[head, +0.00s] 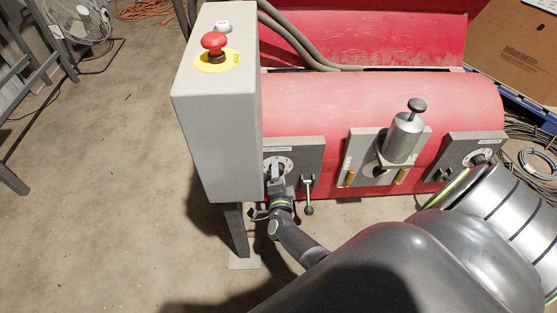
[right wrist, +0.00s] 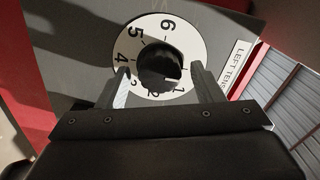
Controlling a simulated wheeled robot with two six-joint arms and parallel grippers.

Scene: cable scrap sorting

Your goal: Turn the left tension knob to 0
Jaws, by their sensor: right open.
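The left tension knob (right wrist: 158,62) is black and round, at the centre of a white dial (right wrist: 188,40) in the right wrist view. Numbers 1 to 6 show around the dial; I see no 0. A pale mark on the knob's lower edge seems to face the 1, but shadow makes this unsure. My right gripper (right wrist: 160,86) is open, with one finger on each side of the knob's lower part; I cannot tell whether they touch it. In the head view the right gripper (head: 277,180) covers part of the dial (head: 287,162). My left gripper is out of view.
A grey control box (head: 215,130) with a red emergency button (head: 214,41) stands close left of the dial. A small lever (head: 308,195) hangs just right of my gripper. A silver cylinder (head: 402,138) and another dial panel (head: 462,155) are farther right on the red machine (head: 370,95).

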